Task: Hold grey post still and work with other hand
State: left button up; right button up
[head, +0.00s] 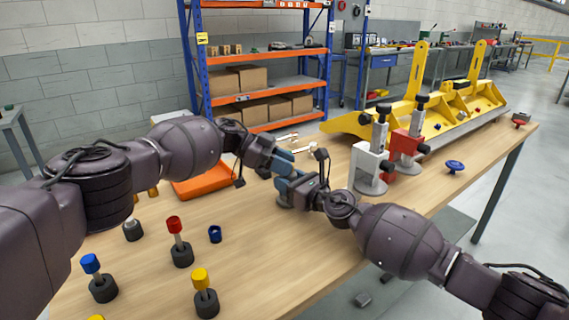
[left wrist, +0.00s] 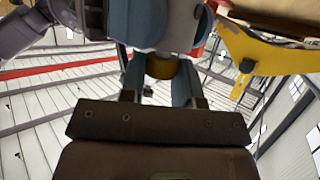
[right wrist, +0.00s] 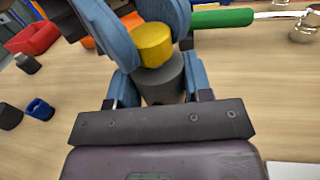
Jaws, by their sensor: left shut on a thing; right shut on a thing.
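My left gripper (head: 281,158) and right gripper (head: 296,188) meet over the middle of the table; their fingers hide most of what they hold in the head view. In the right wrist view, the right gripper (right wrist: 162,88) is shut on the dark grey post (right wrist: 165,78). A yellow cap (right wrist: 152,45) sits at the post's top end, between the left gripper's blue fingers. The yellow cap also shows in the left wrist view (left wrist: 160,68), with the left gripper (left wrist: 158,88) shut on it. I cannot tell whether cap and post are joined.
Posts with blue (head: 90,263), red (head: 174,224) and yellow (head: 200,278) caps stand at front left, near a loose blue ring (head: 215,234). An orange tray (head: 203,188) lies behind. White (head: 369,170) and red (head: 406,148) clamp stands and a yellow frame (head: 440,120) occupy the right.

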pick_arm(q)
jog(key=shift+g, duration=0.3)
jog(key=o, duration=0.6)
jog(key=shift+o, duration=0.2)
jog(key=shift+a, duration=0.15)
jog(key=v, duration=1.1)
jog(key=shift+a+r, duration=0.15)
jog(key=shift+a, duration=0.2)
